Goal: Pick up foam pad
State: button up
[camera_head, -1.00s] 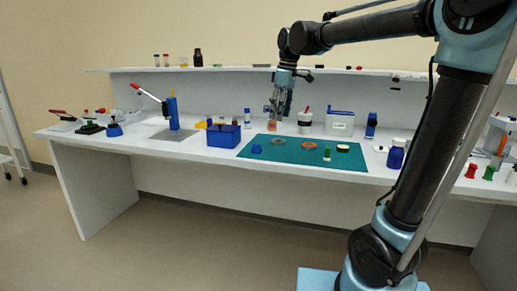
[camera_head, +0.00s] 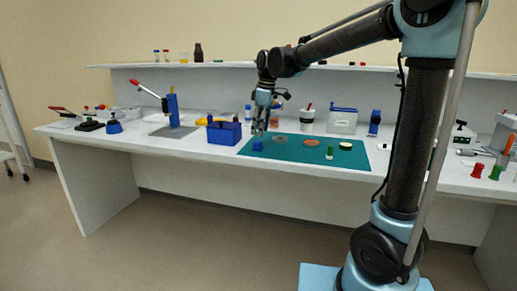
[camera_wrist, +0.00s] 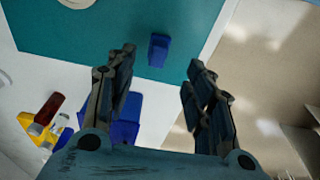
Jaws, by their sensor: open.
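A small blue block (camera_head: 257,145) lies on the left part of the teal mat (camera_head: 290,156). It may be the foam pad, but I cannot tell for sure. My gripper (camera_head: 260,131) points down just above it, open and empty. In the wrist view the blue block (camera_wrist: 158,48) lies on the teal mat (camera_wrist: 100,40) near its edge. It shows in the gap between the open fingers of my gripper (camera_wrist: 161,62), beyond the tips and seemingly apart from them.
A blue bin (camera_head: 223,133) stands just left of the mat; it shows behind the left finger in the wrist view (camera_wrist: 124,130). A grey ring (camera_head: 279,139), an orange ring (camera_head: 311,143), a green-and-white piece (camera_head: 329,153) and a pale disc (camera_head: 345,146) lie further right on the mat.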

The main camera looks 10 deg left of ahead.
aim_at(258, 142)
jog(key=shift+w+a+f, duration=0.1)
jog(key=shift+a+f, duration=0.1)
jog(key=shift+f, duration=0.95)
jog(key=shift+w+a+f, duration=0.1)
jog(key=shift+a+f, duration=0.1)
jog(key=shift+f, duration=1)
jog(key=shift+w+a+f, duration=0.1)
jog(key=shift+a+f, duration=0.1)
jog(key=shift+f, duration=0.95)
jog(key=shift+c, duration=0.3)
jog(key=c, duration=0.8)
